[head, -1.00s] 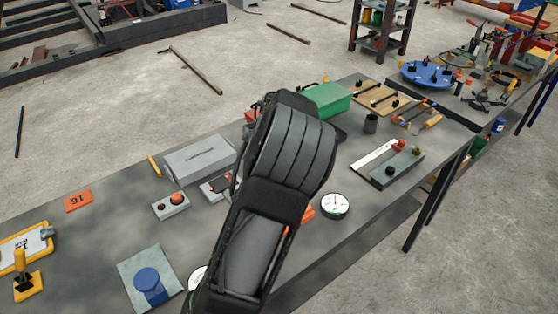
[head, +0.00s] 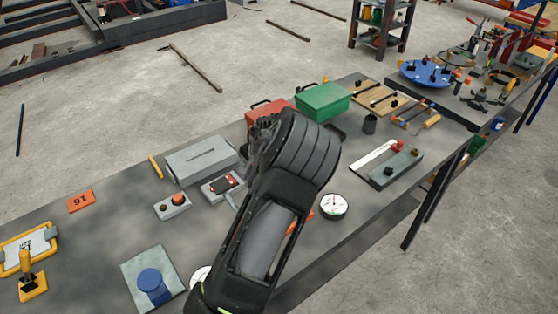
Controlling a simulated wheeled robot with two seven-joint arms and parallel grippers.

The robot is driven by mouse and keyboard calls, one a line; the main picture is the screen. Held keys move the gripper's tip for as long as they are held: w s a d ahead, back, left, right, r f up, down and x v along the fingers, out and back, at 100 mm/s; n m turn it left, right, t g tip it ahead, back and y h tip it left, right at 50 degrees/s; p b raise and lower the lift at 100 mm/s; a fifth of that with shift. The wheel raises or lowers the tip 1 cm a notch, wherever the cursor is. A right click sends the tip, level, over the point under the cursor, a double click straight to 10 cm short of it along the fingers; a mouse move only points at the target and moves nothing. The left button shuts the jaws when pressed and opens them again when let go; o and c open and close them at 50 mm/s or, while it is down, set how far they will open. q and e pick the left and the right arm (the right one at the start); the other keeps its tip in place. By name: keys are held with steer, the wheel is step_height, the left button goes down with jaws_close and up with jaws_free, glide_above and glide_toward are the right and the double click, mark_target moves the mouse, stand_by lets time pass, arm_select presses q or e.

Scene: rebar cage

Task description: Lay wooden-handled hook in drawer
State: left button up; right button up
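A dark arm of mine, which I take to be the left, rises from the bottom edge left of centre and leans right over the table. Part of what seems to be its gripper (head: 264,130) shows beyond the bend, in front of the red box; its fingertips are not clear. A tool with an orange-brown handle (head: 430,122) lies at the far part of the table and may be the wooden-handled hook; its tip is too small to make out. No open drawer is seen; a closed grey box (head: 200,158) lies left of the arm. My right gripper is not in view.
A red box (head: 268,108) and a green box (head: 322,101) stand behind the arm. A white dial (head: 334,206) and a grey plate with knobs (head: 396,169) lie to its right. The table's middle left is partly clear.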

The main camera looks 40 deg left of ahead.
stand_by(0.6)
arm_select(q)
jaws_close()
stand_by(1.2)
